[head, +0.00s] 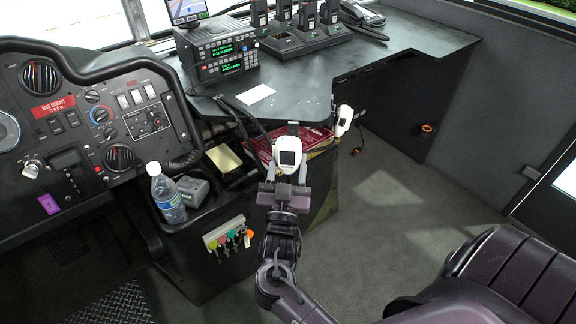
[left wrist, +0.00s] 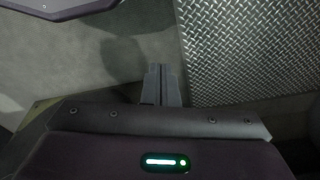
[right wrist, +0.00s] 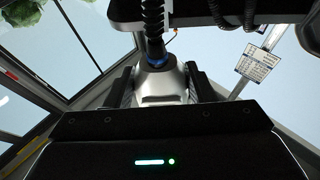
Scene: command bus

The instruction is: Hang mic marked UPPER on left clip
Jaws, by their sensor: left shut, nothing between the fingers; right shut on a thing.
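A white handheld mic (head: 289,157) with a dark square face is held upright between the fingers of my right gripper (head: 288,172), just in front of the desk edge. In the right wrist view the mic (right wrist: 160,88) has a blue ring and a black coiled cord (right wrist: 153,25). A small grey clip (head: 293,128) shows at the desk edge just above the held mic; I cannot tell whether they touch. A second white mic (head: 343,119) hangs to the right at the desk edge. No UPPER marking is readable. My left gripper (left wrist: 162,72) is shut and empty above the floor.
Two stacked radios (head: 222,55) with green displays stand on the dark desk (head: 400,45). Several handheld radios sit in a charger (head: 305,38). A water bottle (head: 166,193) and dashboard (head: 90,125) are at left. The floor (head: 385,185) at right is open.

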